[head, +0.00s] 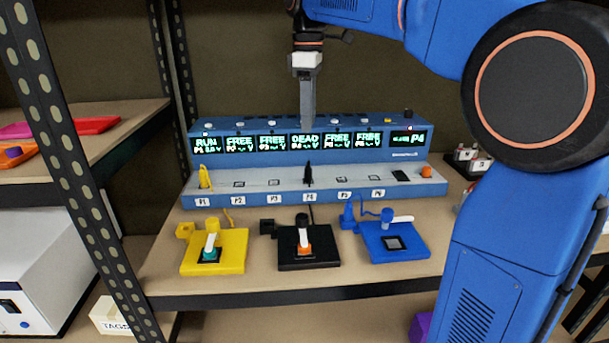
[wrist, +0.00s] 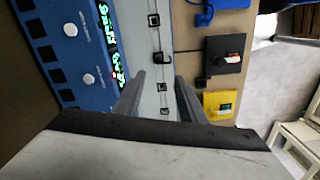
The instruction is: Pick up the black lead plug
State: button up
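The black lead plug (head: 308,174) stands upright in the P4 socket of the blue charging station (head: 200,187), under the display reading DEAD. In the wrist view the plug (wrist: 161,57) is a small dark shape on the pale socket strip, beyond the fingertips. My gripper (head: 307,118) points down behind and above the plug in the head view, in front of the station's back. In the wrist view my gripper (wrist: 160,80) has its two fingers apart with nothing between them. The gap between fingertips and plug cannot be judged exactly.
A yellow pad (head: 232,264), a black pad (head: 290,263) and a blue pad (head: 410,252) lie in front of the station, each with a lead. A yellow plug (head: 204,177) stands at P1. Metal shelf posts (head: 75,170) rise at left.

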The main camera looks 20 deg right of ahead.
send_over(308, 168)
notch_tip(308, 168, down, 10)
jog(key=shift+s+r, duration=0.1)
jog(key=shift+r, duration=0.15)
jog(key=shift+w+f, duration=0.2)
jog(key=shift+f, duration=2.6)
grip_shut()
